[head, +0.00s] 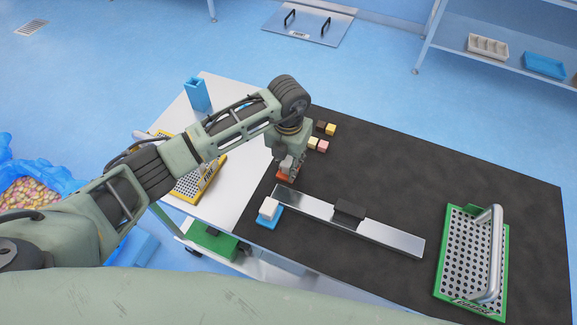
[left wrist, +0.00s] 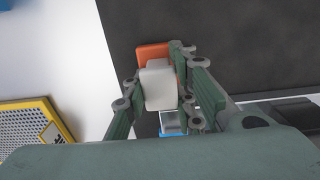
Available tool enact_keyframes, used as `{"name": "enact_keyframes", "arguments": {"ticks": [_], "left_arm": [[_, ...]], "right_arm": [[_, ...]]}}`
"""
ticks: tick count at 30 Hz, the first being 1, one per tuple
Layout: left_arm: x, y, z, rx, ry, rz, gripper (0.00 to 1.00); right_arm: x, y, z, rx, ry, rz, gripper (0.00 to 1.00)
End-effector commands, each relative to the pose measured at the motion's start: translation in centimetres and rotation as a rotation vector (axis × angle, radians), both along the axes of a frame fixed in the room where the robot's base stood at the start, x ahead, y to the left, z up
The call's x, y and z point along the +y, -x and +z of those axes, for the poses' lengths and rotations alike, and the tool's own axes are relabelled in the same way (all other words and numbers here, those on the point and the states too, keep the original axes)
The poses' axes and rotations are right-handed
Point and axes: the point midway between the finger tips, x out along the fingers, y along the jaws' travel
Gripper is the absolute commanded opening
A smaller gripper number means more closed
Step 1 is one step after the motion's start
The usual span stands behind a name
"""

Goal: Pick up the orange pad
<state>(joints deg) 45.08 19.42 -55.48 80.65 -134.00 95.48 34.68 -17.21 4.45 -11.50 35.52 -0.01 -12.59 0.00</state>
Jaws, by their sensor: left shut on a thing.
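The orange pad (head: 284,176) is under my left gripper (head: 287,163) in the head view, near the upper left end of the metal bar. In the left wrist view the orange pad (left wrist: 150,50) shows behind a white block (left wrist: 159,88), which looks like its grip. My left gripper's fingers (left wrist: 158,80) are on either side of the white block and shut on it. The gripper hides part of the pad. I cannot tell whether the pad touches the table. My right gripper is not in view.
A blue pad (head: 262,222) with a white block (head: 268,206) lies beside the metal bar (head: 390,238). A black block (head: 349,211) sits on the bar. A green-framed perforated tray (head: 455,260) stands at right, a yellow-framed one (head: 190,192) at left. Several small cubes (head: 314,143) lie behind the gripper.

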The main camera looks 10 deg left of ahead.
Motion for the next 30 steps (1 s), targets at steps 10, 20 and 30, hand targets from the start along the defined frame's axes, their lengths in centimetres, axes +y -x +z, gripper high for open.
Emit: {"name": "enact_keyframes", "arguments": {"ticks": [10,20,30], "left_arm": [[0.1,0.0,0.4,0.002,-0.002,0.0,0.0],[-2.3,-0.1,4.9,-0.003,0.003,-0.006,0.0],[-8.9,-0.5,9.0,-0.001,0.0,-0.003,0.0]], "right_arm": [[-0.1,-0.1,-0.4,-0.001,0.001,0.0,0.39],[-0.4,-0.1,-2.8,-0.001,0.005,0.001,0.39],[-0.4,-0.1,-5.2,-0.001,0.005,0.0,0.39]]}}
